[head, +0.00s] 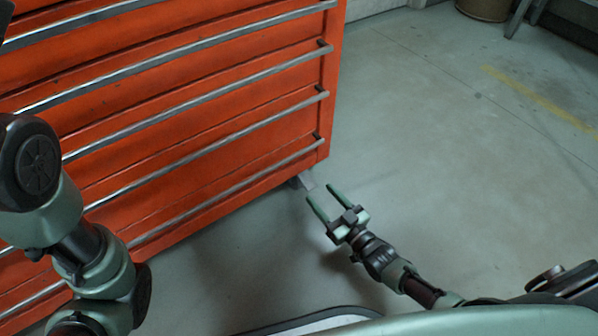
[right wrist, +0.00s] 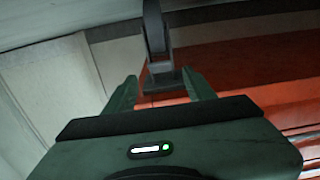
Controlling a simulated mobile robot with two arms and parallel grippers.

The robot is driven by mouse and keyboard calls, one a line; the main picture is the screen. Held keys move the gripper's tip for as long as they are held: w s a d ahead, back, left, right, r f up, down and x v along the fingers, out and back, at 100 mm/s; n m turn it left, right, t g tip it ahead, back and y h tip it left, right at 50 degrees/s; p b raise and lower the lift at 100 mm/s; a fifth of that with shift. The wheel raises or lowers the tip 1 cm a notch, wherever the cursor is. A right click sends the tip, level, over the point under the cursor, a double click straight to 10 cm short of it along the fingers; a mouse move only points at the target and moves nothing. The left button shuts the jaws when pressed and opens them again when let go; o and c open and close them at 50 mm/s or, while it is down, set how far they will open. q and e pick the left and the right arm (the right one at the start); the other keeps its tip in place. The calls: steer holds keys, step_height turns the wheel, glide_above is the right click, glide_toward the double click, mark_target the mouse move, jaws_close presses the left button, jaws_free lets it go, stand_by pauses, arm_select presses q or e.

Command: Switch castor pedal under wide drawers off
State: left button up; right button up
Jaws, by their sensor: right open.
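The wide drawers (head: 225,110) are an orange cabinet with long metal handles, at the left in the head view. A small grey castor part (head: 302,181) shows under their near right corner. In the right wrist view the dark castor wheel (right wrist: 155,28) and a grey pedal-like plate (right wrist: 164,80) show beyond the fingers. My right gripper (head: 320,193) is open and empty, its fingers pointing at this corner. In the right wrist view its fingertips lie either side of the plate; contact cannot be told. My left arm shows at the left, but its gripper is not visible.
Bare grey floor (head: 450,140) lies open to the right of the cabinet, with a worn yellow line (head: 540,98). A brownish round container (head: 484,8) stands far off at the top. The cabinet's low bottom edge is close to my right gripper.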

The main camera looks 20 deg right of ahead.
mark_target(309, 182)
steer(key=b+x, duration=0.3)
steer(key=x, duration=0.3)
steer(key=shift+f+b, duration=0.1)
steer(key=shift+b, duration=0.25)
steer(key=shift+w+a, duration=0.25)
steer(key=shift+w, duration=0.4)
jaws_close()
stand_by(0.5)
